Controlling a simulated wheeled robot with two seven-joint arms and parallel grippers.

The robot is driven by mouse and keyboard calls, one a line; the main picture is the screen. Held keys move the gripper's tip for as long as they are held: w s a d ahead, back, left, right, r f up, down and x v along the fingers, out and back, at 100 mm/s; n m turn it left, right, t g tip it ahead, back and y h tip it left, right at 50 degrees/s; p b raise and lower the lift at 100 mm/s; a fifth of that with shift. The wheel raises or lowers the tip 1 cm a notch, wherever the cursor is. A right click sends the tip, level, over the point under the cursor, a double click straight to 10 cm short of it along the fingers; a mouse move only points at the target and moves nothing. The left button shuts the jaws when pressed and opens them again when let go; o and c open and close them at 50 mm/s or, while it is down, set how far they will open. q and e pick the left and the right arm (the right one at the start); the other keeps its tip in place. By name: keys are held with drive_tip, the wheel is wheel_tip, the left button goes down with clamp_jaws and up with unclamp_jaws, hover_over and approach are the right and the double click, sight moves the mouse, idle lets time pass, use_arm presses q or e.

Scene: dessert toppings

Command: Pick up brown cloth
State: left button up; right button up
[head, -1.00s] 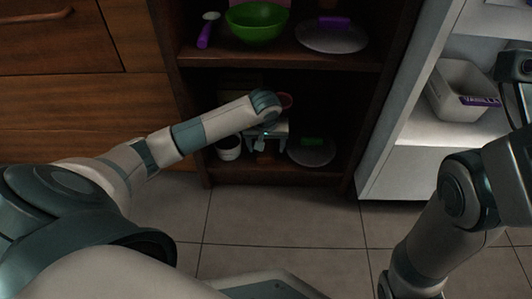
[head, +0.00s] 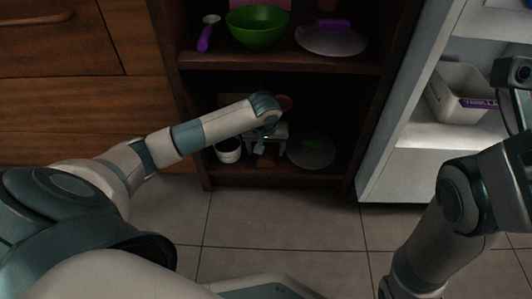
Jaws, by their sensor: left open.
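My left gripper (head: 270,148) reaches into the lower compartment of the dark wooden cabinet. It is open, with its fingers pointing down near the shelf floor. A small brown patch (head: 265,162), which looks like the brown cloth, lies on the shelf just below the fingers. My gripper and forearm hide part of this area, and I cannot tell whether the fingers touch it. My right arm stands at the right edge, and its gripper is not in view.
A white cup (head: 228,150) stands left of the gripper.

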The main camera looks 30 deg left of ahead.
idle(0.3)
use_arm(q)
drive_tip(key=c, duration=1.2)
drive_tip(key=shift+r, duration=0.15)
